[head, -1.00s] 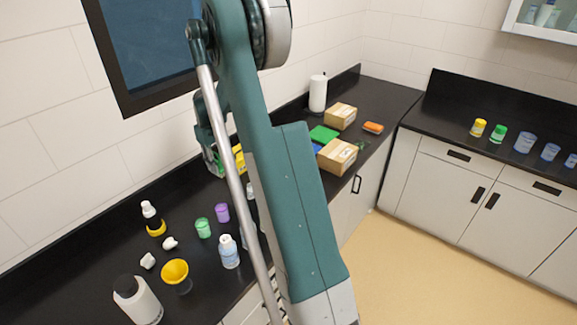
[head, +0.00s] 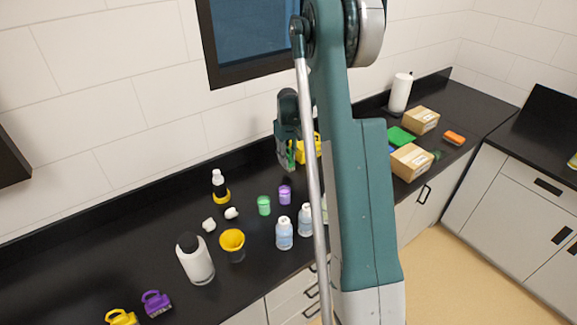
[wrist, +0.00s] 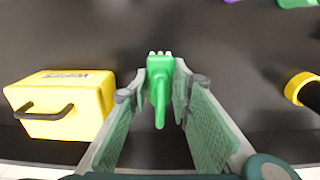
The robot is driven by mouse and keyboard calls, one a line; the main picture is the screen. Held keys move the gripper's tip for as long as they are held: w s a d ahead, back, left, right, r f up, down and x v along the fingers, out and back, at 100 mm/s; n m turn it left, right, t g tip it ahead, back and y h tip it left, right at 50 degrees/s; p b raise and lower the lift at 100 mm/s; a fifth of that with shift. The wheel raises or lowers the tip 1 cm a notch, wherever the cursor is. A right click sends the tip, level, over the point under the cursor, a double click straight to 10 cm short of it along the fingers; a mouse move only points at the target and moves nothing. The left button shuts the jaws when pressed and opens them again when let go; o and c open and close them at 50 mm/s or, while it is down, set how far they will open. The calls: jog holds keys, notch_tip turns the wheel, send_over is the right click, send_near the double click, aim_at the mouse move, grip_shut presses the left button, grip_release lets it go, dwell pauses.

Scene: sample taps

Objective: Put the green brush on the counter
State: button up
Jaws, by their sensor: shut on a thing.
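The green brush (wrist: 160,88) is between the two fingers of my gripper (wrist: 165,83) in the wrist view, with its handle pointing toward the wrist. My gripper is shut on it. In the head view my gripper (head: 290,156) is near the back of the black counter (head: 110,262), left of the yellow case, with a bit of the green brush (head: 292,156) showing. I cannot tell whether the brush touches the counter or hangs just above it.
A yellow case (wrist: 68,103) with a dark handle stands left of the gripper in the wrist view. A yellow-collared bottle (head: 220,187), green cup (head: 264,205), purple cup (head: 285,194) and yellow funnel (head: 232,241) stand nearby. Two cardboard boxes are farther right. The left counter has free room.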

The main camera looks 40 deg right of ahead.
jog(key=shift+f, duration=1.85)
jog(key=shift+f, duration=0.15)
jog(key=o, duration=0.9)
jog(key=shift+r, duration=0.2)
notch_tip(320, 180, up, 12)
